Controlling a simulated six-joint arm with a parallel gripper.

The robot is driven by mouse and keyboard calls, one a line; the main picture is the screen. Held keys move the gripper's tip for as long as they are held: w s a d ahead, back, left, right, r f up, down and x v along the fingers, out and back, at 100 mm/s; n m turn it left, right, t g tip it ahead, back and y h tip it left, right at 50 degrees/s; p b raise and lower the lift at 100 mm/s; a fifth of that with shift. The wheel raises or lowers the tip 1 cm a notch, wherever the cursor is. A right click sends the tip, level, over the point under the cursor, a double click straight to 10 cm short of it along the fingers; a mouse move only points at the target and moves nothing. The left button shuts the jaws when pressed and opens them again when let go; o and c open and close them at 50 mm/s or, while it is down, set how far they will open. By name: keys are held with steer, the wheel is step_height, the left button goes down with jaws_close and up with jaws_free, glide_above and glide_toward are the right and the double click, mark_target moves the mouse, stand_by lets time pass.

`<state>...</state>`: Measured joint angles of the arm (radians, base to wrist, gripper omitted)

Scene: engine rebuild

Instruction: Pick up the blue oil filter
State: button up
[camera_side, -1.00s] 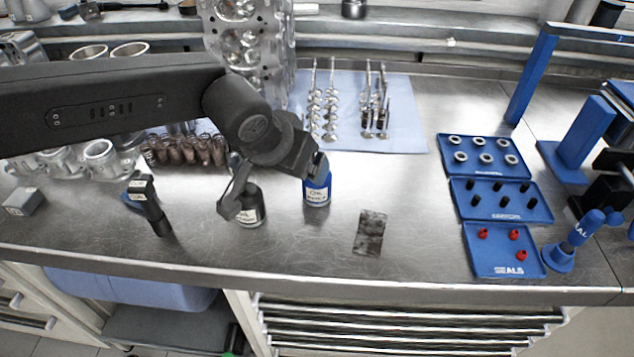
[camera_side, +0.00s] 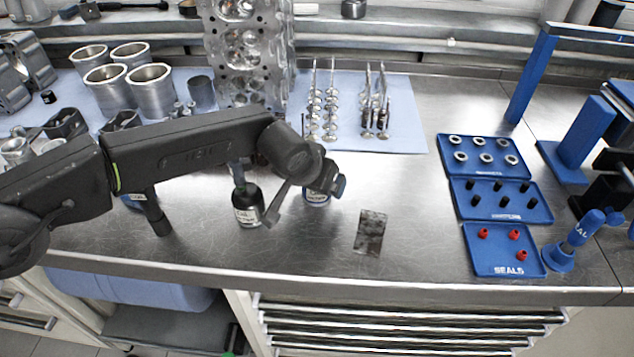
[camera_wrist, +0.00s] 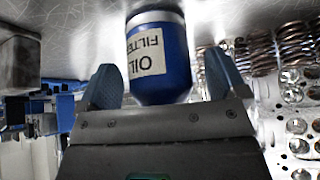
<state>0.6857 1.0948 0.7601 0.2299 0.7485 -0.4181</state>
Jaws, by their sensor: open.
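The blue oil filter (camera_side: 316,196) stands on the steel bench, partly hidden by my gripper in the side view. In the wrist view the filter (camera_wrist: 160,75) shows its white "OIL FILTER" label and appears inverted. My gripper (camera_side: 306,203) is open at the filter, with one finger to its left and the other at its upper right in the side view. In the wrist view the blue-grey fingertips (camera_wrist: 160,85) are spread on both sides of the filter's lower part in the picture.
A black labelled bottle (camera_side: 247,206) stands close left of the gripper. A dark flat patch (camera_side: 370,232) lies to the right. Blue trays (camera_side: 493,185) are further right, with clear bench between. Valves (camera_side: 328,115) stand on a blue mat behind.

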steer(key=shift+w+d+f, duration=0.1)
steer(key=shift+w+f, duration=0.15)
steer(key=shift+f, duration=0.15)
steer(key=shift+r, duration=0.1)
steer(key=c, duration=1.2)
steer(key=shift+o, duration=0.2)
